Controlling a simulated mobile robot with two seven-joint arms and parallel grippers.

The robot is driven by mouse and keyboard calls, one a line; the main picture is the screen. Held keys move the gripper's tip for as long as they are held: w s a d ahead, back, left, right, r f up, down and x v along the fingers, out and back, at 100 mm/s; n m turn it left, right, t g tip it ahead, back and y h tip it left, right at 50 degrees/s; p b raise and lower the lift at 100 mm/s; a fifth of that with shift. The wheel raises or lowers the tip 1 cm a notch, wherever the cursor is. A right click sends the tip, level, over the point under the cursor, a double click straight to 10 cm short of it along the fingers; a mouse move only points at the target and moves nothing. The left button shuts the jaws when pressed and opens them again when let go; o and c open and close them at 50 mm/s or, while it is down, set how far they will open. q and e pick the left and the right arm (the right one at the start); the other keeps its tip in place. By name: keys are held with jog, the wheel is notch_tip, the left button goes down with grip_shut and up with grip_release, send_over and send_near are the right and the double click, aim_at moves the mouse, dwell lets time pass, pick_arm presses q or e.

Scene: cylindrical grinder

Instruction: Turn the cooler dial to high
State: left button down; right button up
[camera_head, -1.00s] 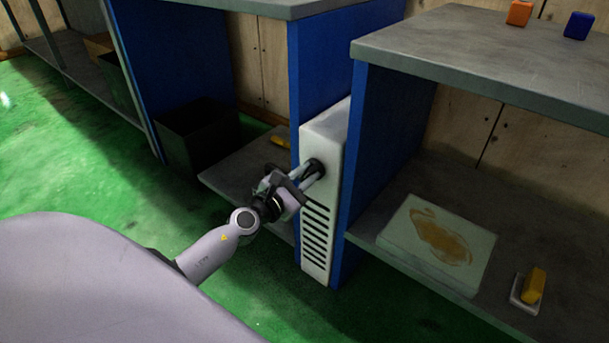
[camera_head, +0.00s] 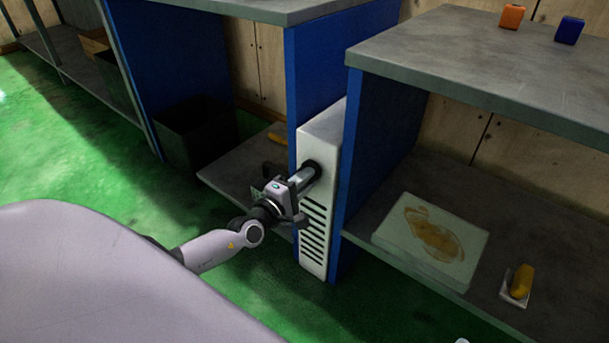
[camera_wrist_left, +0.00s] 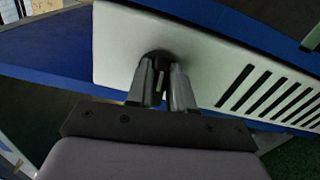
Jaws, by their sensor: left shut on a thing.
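The cooler (camera_head: 316,215) is a narrow white box with dark vent slots, standing upright between two blue panels. Its black round dial (camera_head: 312,168) sits on the upper front face. My left gripper (camera_head: 308,174) reaches it from the left, with its fingers shut on the dial. In the left wrist view the cooler (camera_wrist_left: 200,58) lies tilted, and the dial (camera_wrist_left: 158,56) shows between and behind the fingertips (camera_wrist_left: 160,80). The fingers cover much of the dial, and I cannot read any marking on it. My right gripper is not in view.
A grey bench (camera_head: 480,62) at the right carries an orange block (camera_head: 512,17) and a blue block (camera_head: 569,30). A stained pale box (camera_head: 432,240) and a yellow-handled tool (camera_head: 520,284) lie on its lower shelf. A black bin (camera_head: 197,135) stands behind, left of the cooler. Green floor is clear at left.

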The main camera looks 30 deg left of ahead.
pick_arm(q)
jog(key=shift+w+a+f+m+p, duration=0.1)
jog(key=shift+a+f+m+p, duration=0.15)
jog(key=shift+m+p, duration=2.1)
jog(key=shift+s+a+f+m+p, duration=0.15)
jog(key=shift+m+p, duration=0.4)
jog(key=shift+m, duration=3.55)
jog(key=shift+w+a+f+m+p, duration=0.25)
jog(key=shift+m+p, duration=1.2)
jog(key=shift+m, duration=1.8)
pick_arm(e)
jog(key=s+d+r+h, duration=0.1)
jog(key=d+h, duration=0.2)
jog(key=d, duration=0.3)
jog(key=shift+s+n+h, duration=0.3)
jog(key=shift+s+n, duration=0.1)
pick_arm(q)
jog(key=shift+s, duration=0.1)
